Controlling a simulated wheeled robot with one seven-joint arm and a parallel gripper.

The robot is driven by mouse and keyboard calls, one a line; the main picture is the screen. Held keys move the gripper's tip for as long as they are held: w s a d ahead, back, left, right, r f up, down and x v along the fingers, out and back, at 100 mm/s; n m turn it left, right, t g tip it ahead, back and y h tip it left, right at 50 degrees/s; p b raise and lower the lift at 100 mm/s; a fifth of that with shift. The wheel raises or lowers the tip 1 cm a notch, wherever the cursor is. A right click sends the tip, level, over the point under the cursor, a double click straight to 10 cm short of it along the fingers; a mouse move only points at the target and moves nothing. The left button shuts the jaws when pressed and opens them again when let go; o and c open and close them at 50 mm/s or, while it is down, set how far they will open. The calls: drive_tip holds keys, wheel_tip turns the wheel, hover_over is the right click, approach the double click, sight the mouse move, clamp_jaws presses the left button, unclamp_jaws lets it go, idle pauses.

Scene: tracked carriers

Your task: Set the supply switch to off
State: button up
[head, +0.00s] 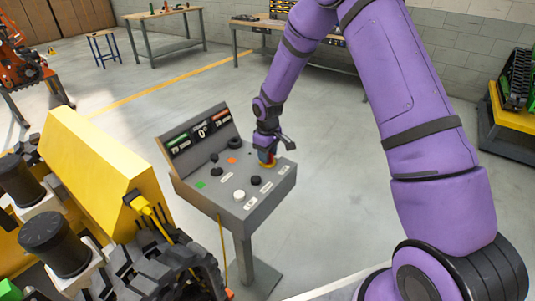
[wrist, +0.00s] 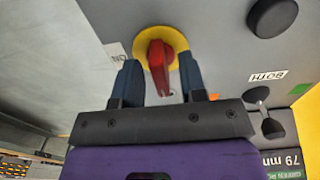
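The supply switch (wrist: 160,69) is a red handle on a round yellow plate, set in the grey top of the control console (head: 238,207). An "ON" label (wrist: 117,52) sits beside it in the wrist view. In the head view the switch (head: 267,163) is at the console's far right, partly hidden by my gripper. My gripper (wrist: 159,64) is at the switch, one finger on each side of the red handle. A narrow gap seems to show between each finger and the handle, so it looks open around it.
Black knobs, a white button (head: 239,195) and green and orange buttons share the panel. A display (head: 200,131) reading 0° stands at its back. A yellow tracked machine (head: 95,170) is close on the left. Workbenches (head: 165,30) stand far behind; the floor right of the console is clear.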

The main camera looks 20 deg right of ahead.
wheel_tip(320, 180, up, 11)
idle(0.7)
idle(0.3)
drive_tip(key=s+d+r+m+t, duration=0.1)
drive_tip(key=s+d+r+m, duration=0.1)
drive_tip(key=s+r, duration=0.75)
drive_tip(key=s+d+r+m+t, duration=0.15)
drive_tip(key=s+r, duration=0.45)
drive_tip(key=r, duration=0.6)
drive_tip(key=s+d+r+m+t, duration=0.1)
drive_tip(key=s+r+m, duration=0.1)
drive_tip(key=s, duration=0.9)
drive_tip(key=s+d+r+m+t, duration=0.1)
drive_tip(key=s+d+r, duration=0.1)
drive_tip(key=s, duration=0.9)
drive_tip(key=shift+d+r+m+t, duration=0.2)
drive_tip(key=shift+r+m+t, duration=0.15)
drive_tip(key=shift+r, duration=0.1)
